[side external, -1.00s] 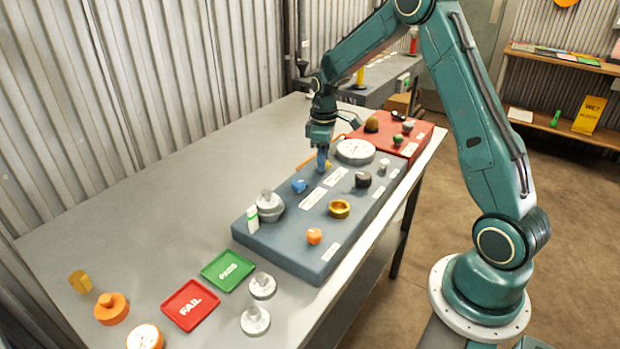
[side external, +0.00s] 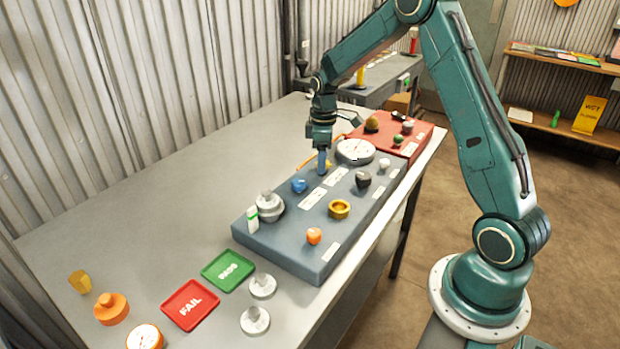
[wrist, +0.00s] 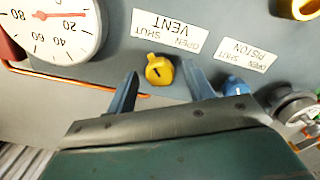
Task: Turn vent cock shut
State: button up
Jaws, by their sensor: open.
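I cannot tell which word the mark points to. My gripper (wrist: 161,72) is open, with one finger on each side of the knob and a gap visible to each. In the side view my gripper (side external: 322,170) points down at the panel and largely hides the knob.
A blue piston knob (wrist: 235,86) is close to the right finger. A white dial gauge (wrist: 55,25) is at the left, with an orange tube (wrist: 75,82) running below it. The panel (side external: 285,235) also bears a brass ring (side external: 339,209) and an orange knob (side external: 314,236).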

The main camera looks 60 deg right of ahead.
notch_tip(320, 180, up, 14)
dwell(0.9)
jog(key=s+a+r+m+t, duration=0.3)
jog(key=s+a+r, duration=0.5)
jog(key=s+a, duration=0.4)
jog(key=s+a+f+m+t, duration=0.1)
jog(key=s+a, duration=0.2)
jog(key=s, duration=0.4)
jog(key=s+a+f+m+t, duration=0.1)
jog(key=s+a, duration=0.2)
jog(key=s, duration=0.4)
jog(key=shift+m+t, duration=0.3)
